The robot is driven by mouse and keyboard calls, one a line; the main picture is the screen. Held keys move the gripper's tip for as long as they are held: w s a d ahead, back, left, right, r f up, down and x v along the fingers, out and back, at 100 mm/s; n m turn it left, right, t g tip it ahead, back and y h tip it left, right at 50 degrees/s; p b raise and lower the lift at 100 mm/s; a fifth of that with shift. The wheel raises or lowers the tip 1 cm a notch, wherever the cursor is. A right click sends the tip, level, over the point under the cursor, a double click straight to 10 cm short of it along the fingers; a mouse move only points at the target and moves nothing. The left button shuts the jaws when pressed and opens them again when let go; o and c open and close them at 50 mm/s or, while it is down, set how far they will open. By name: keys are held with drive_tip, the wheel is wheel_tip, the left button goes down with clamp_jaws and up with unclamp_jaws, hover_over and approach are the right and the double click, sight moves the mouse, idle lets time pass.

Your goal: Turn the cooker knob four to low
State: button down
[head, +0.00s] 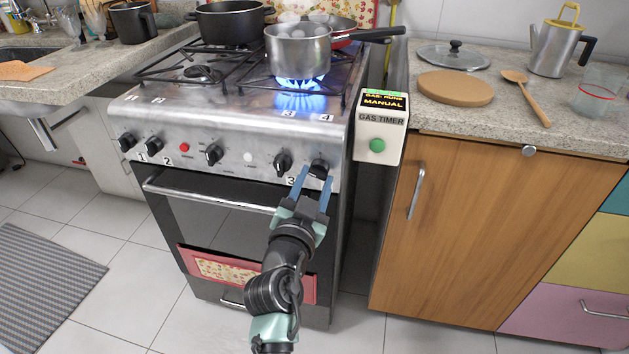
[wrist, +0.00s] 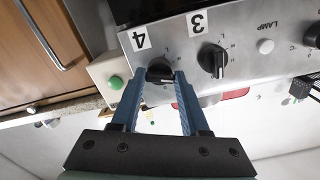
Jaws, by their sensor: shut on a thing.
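The cooker's front panel carries a row of black knobs. Knob four (head: 319,168) is the rightmost, and in the wrist view knob four (wrist: 160,71) sits below the "4" label. My gripper (head: 317,178) has its blue fingers on either side of knob four, shut on it; the fingertips also show in the wrist view (wrist: 160,82). The fingers partly hide the knob and its markings, so its exact setting is unclear. Knob three (head: 283,162) is beside it and also shows in the wrist view (wrist: 212,60). A blue flame (head: 300,84) burns under a steel saucepan (head: 298,50).
A gas timer box (head: 381,134) with a green button is fixed right of the panel and reads "MANUAL". The oven door handle (head: 210,197) runs below the knobs. A wooden cabinet (head: 480,220) stands to the right. The floor in front is clear apart from a striped mat (head: 48,290).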

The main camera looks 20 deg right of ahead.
drive_tip(key=shift+n, duration=0.3)
drive_tip(key=n, duration=0.3)
drive_tip(key=shift+d, duration=0.1)
drive_tip(key=n, duration=0.4)
drive_tip(key=n+p, duration=0.1)
drive_tip(key=n, duration=0.2)
drive_tip(key=shift+r+n, duration=0.1)
drive_tip(key=shift+n, duration=0.2)
drive_tip(key=shift+n+p, duration=0.55)
drive_tip(key=shift+n, duration=1.75)
drive_tip(key=shift+c, duration=2)
unclamp_jaws()
drive_tip(key=shift+s, duration=0.15)
